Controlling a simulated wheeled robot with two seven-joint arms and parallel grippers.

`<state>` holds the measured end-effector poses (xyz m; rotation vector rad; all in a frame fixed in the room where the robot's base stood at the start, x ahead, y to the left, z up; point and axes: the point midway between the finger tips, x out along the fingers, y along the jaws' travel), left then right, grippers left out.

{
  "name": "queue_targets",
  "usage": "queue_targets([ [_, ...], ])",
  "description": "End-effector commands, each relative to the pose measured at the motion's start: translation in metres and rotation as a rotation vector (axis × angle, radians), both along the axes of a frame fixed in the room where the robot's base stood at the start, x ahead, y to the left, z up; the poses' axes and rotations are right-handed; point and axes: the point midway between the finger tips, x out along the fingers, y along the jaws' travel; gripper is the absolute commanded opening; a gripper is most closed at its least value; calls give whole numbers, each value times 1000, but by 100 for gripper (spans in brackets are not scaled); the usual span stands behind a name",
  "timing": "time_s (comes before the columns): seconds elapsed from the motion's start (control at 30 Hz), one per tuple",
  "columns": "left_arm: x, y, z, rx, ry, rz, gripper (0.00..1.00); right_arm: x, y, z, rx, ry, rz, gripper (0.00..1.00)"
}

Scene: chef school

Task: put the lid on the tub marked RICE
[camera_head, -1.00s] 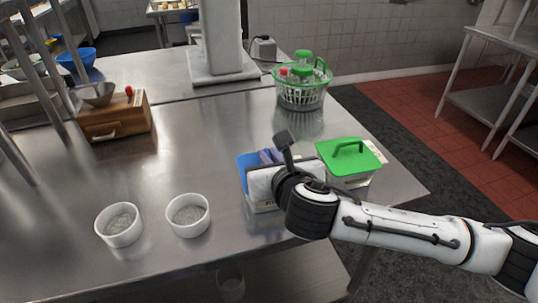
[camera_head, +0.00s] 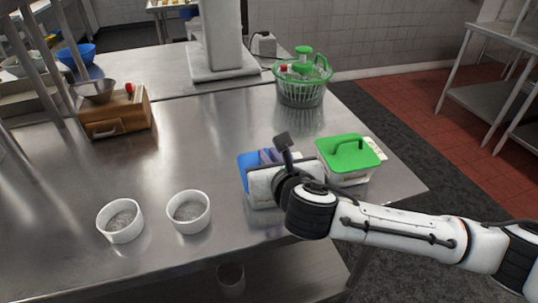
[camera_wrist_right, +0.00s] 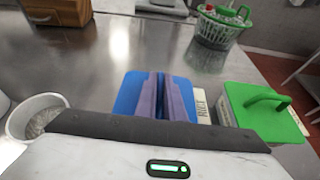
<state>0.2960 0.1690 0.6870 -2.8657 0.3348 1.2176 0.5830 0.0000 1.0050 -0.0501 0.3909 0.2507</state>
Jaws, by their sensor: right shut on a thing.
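A blue lid (camera_head: 245,165) shows beside and beneath my right gripper (camera_head: 268,157), left of the green-lidded tub. In the right wrist view the purple fingers of the gripper (camera_wrist_right: 167,97) are closed on the middle of the blue lid (camera_wrist_right: 130,93), and the handle is mostly hidden between them. What lies under the lid is largely hidden by my gripper. A tub with a green handled lid (camera_head: 350,157) stands just to the right. A pale label (camera_wrist_right: 202,107) shows between the two lids; I cannot read it surely. My left gripper is out of view.
Two white bowls (camera_head: 121,221) (camera_head: 189,212) stand at the front left of the steel table. A green basket (camera_head: 302,85) stands at the back right, and a wooden box (camera_head: 115,112) at the back left. The middle of the table is clear. The right table edge is near the green-lidded tub.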

Motion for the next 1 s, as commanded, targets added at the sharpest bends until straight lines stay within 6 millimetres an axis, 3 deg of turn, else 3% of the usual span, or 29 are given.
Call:
queue_targets([
  [0.13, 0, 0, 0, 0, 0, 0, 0, 0, 0, 1, 0, -1, 0, 0],
  [0.2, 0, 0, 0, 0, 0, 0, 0, 0, 0, 1, 0, -1, 0, 19],
  [0.3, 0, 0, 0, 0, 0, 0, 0, 0, 0, 1, 0, -1, 0, 30],
  [0.67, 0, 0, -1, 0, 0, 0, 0, -6, -1, 2, 1, -1, 1, 30],
  [1.0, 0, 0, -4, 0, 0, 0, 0, -61, -15, 26, 2, -2, 3, 30],
])
